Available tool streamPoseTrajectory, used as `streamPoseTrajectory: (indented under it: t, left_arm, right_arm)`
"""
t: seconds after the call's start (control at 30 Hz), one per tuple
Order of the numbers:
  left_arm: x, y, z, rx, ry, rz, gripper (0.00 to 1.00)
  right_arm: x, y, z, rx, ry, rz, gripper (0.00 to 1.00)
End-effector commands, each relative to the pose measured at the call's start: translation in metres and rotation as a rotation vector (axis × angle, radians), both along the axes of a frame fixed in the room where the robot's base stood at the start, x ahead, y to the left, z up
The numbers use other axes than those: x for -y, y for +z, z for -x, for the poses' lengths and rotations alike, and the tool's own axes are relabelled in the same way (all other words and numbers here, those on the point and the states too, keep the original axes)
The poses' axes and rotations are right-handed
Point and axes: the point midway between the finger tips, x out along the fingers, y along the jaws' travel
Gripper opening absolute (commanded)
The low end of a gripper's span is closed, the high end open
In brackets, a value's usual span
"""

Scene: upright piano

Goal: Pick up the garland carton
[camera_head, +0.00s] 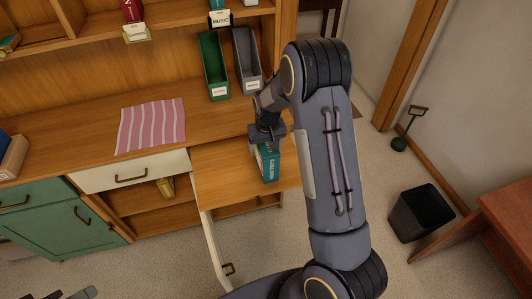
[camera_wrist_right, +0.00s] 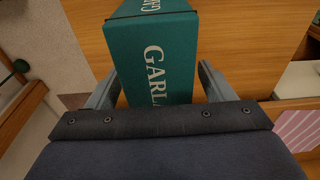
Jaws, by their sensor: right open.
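The garland carton (camera_head: 269,166) is a teal box with white lettering, standing on a wooden pull-out surface (camera_head: 220,175) in the head view. It also fills the upper middle of the right wrist view (camera_wrist_right: 152,60), with "GARL..." readable. My right gripper (camera_head: 264,142) is open at the carton, partly hidden by its own arm in the head view. In the right wrist view its two fingers (camera_wrist_right: 160,88) stand on either side of the carton, with small gaps visible. A small dark part at the lower left edge of the head view looks like my left gripper (camera_head: 70,295).
Green (camera_head: 214,68) and grey (camera_head: 246,62) bins stand on the desk behind, near a pink striped cloth (camera_head: 151,126). An open cabinet door (camera_head: 213,250) hangs below the pull-out surface. A black waste bin (camera_head: 420,213) stands on the floor at right.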

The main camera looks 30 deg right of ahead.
Motion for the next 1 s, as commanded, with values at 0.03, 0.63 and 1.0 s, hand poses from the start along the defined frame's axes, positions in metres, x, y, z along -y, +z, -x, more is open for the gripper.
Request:
streamPoseTrajectory:
  t: [0.03, 0.63, 1.0]
  left_arm:
    - [0.0, 0.002, 0.0001, 0.0, 0.0, 0.0, 0.36]
    - [0.0, 0.0018, 0.0001, 0.0, 0.0, 0.0, 0.36]
    - [0.0001, 0.002, 0.0, 0.0, 0.0, 0.0, 0.36]
  right_arm:
    - [0.0008, -0.0055, -0.0004, -0.001, -0.001, 0.001, 0.75]
    - [0.0005, -0.0118, -0.0015, 0.001, 0.0, -0.001, 0.38]
    - [0.0006, -0.0108, -0.0018, 0.003, 0.0, 0.0, 0.18]
